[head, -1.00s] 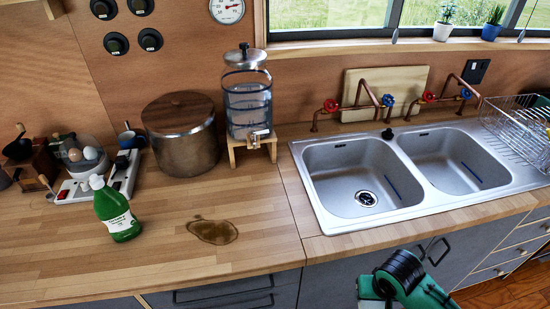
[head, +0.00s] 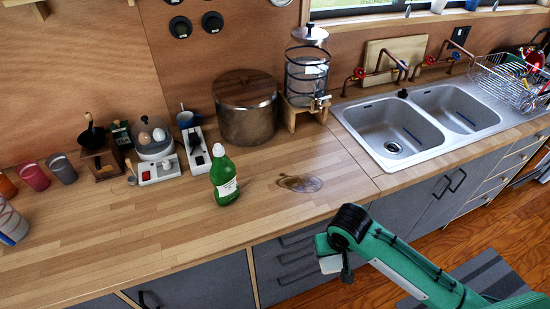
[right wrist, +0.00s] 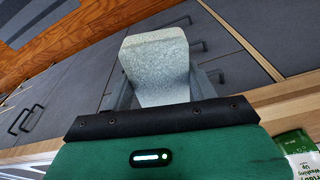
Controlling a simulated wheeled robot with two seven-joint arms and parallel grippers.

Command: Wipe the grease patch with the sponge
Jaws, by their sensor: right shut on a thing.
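The grease patch (head: 300,183) is a brown, wet-looking stain on the wooden counter, left of the sink and right of the green bottle. My right gripper (right wrist: 162,92) is shut on a pale grey-green sponge (right wrist: 158,62), which sticks out between the fingers in the right wrist view. In the head view the sponge (head: 326,247) shows as a pale block in front of the counter's front edge, nearer to me than the patch and apart from it. The far finger is partly hidden there. My left gripper is not in view.
A green bottle (head: 222,178) stands just left of the patch; its label also shows in the right wrist view (right wrist: 301,150). A metal pot (head: 247,115) and a water dispenser (head: 307,75) stand behind. The double sink (head: 375,118) is to the right.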

